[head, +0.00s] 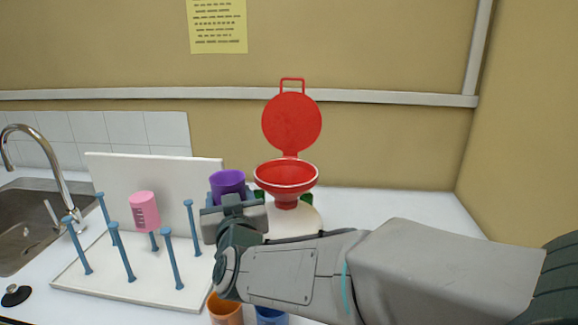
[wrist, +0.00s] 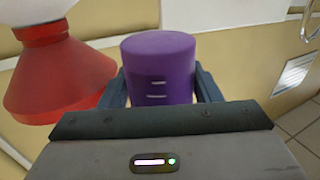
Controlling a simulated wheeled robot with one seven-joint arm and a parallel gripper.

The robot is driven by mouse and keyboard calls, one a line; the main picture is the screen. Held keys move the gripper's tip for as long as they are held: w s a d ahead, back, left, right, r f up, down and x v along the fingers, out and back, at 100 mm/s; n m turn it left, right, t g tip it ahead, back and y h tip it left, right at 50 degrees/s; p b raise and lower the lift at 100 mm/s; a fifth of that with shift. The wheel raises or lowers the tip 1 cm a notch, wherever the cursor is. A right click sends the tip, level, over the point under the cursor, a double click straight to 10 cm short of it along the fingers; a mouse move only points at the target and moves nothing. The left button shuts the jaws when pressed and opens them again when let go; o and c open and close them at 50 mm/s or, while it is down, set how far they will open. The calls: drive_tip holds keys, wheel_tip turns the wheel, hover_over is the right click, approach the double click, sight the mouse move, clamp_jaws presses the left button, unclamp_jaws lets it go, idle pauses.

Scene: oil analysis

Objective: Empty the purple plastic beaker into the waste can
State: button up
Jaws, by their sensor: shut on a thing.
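The purple plastic beaker (head: 227,183) is held in my gripper (head: 232,203), just left of the waste can's funnel in the head view. In the wrist view the beaker (wrist: 158,67) sits between the two fingers (wrist: 160,88) with its closed base showing and pale marks on its side. My gripper is shut on it. The beaker looks roughly upright in the head view; its contents are hidden. The waste can (head: 297,222) is whitish with a red funnel (head: 286,178) on top, its round red lid raised open. The funnel also shows in the wrist view (wrist: 57,75), apart from the beaker.
A white drying rack (head: 85,265) with several blue pegs stands at left, a pink beaker (head: 145,210) on one peg. An orange beaker (head: 225,308) and a blue one (head: 271,315) stand in front, partly behind my arm. A sink (head: 30,220) is far left. Counter at right is clear.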

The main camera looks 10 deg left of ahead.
drive_tip(key=shift+s, duration=0.15)
drive_tip(key=shift+r, duration=0.1)
drive_tip(key=shift+w+d+r+m+g+p, duration=0.25)
drive_tip(key=shift+d+r+m+g+p, duration=0.15)
drive_tip(key=shift+m, duration=0.4)
wheel_tip(320, 180, up, 8)
drive_tip(key=w+d+m+g+p, duration=0.2)
drive_tip(key=m+g, duration=0.1)
drive_tip(key=m, duration=0.6)
drive_tip(key=shift+w+d+f+y, duration=0.15)
drive_tip(key=shift+w+d+y, duration=0.15)
drive_tip(key=shift+w+y, duration=0.1)
